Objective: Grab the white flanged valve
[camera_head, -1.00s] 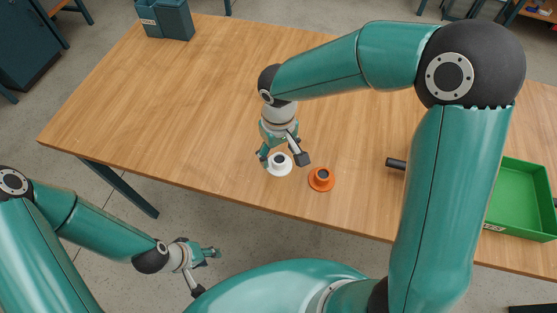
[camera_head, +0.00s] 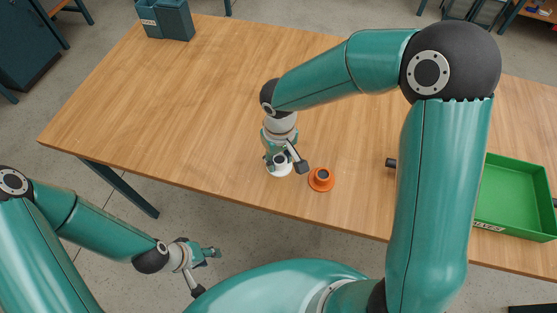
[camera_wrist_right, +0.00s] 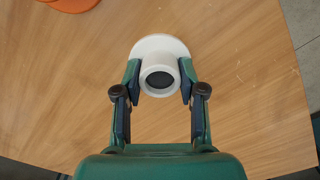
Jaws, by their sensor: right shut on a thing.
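The white flanged valve (camera_head: 279,170) stands on the wooden table near its front edge, flange down, partly hidden by my right gripper in the head view. In the right wrist view the valve (camera_wrist_right: 160,50) shows its round white flange and a dark opening facing the camera. My right gripper (camera_head: 281,161) is shut on the valve, with one finger on each side of its body; the fingers also show in the right wrist view (camera_wrist_right: 159,84). My left gripper (camera_head: 212,252) is off the table's front edge, over the floor; its jaws are too small to judge.
An orange flanged part (camera_head: 321,180) stands just right of the valve. A green tray (camera_head: 513,196) is at the table's right, with a dark cylindrical part (camera_head: 391,163) left of it. A blue-grey bin (camera_head: 176,22) stands at the back left. The table's (camera_head: 170,100) left half is clear.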

